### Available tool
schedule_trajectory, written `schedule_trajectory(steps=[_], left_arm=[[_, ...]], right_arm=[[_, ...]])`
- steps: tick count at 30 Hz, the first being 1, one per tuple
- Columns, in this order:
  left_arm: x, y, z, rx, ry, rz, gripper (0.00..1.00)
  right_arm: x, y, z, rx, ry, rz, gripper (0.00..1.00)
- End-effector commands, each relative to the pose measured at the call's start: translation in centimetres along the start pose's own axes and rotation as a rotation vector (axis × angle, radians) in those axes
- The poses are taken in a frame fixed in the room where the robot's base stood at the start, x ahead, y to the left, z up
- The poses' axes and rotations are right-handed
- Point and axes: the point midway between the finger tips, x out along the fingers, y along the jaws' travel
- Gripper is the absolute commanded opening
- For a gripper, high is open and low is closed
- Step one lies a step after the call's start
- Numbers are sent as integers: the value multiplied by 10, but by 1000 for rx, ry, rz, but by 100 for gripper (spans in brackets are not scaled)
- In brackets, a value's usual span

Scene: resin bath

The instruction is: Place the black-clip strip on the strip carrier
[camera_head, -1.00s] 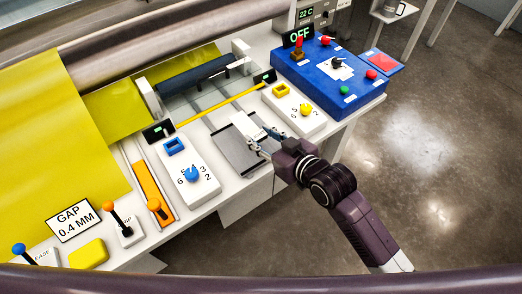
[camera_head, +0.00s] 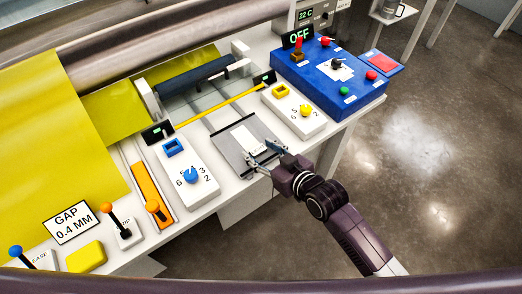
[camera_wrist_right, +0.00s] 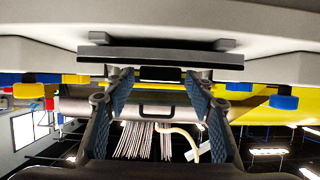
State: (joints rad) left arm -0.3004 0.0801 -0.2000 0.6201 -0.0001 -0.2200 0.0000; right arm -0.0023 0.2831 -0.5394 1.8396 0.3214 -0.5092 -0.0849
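The strip carrier (camera_head: 228,154) is a flat grey plate on the white bench between two white dial boxes. A pale strip (camera_head: 240,141) lies over its middle, apparently flat on it. Its black clip cannot be clearly made out in the head view. My right gripper (camera_head: 268,152) is at the carrier's near right edge, with its fingers spread. In the right wrist view the blue-padded fingers (camera_wrist_right: 160,80) stand apart. A small black piece (camera_wrist_right: 160,74) shows between their tips, below a long dark bar (camera_wrist_right: 160,56); contact with the fingers cannot be told. My left gripper is not in view.
A blue-dial box (camera_head: 190,176) stands left of the carrier and a yellow-dial box (camera_head: 294,110) right of it. A blue control box (camera_head: 330,78) is at the bench's right end. A yellow bar (camera_head: 220,104) crosses behind the carrier.

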Motion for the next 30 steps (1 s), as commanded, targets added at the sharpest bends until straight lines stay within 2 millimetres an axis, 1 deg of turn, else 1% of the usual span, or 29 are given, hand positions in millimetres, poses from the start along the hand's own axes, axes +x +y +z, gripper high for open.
schedule_trajectory(steps=[8, 11, 13, 17, 24, 27, 30], left_arm=[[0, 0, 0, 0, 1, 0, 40], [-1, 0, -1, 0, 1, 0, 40], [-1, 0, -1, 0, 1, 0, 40], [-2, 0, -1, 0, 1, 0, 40], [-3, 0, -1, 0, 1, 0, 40], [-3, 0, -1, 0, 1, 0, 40], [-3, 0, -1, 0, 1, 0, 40]], right_arm=[[0, 0, -1, -1, 0, 0, 53], [-5, 0, 0, -1, -1, 0, 53], [-12, 0, 0, -1, 0, 0, 53], [-33, 0, -1, -2, -1, 0, 53], [-83, 0, 0, -1, -2, 1, 53], [-99, 0, 0, -1, -3, 0, 53], [-111, 0, 0, -1, -2, 1, 53]])
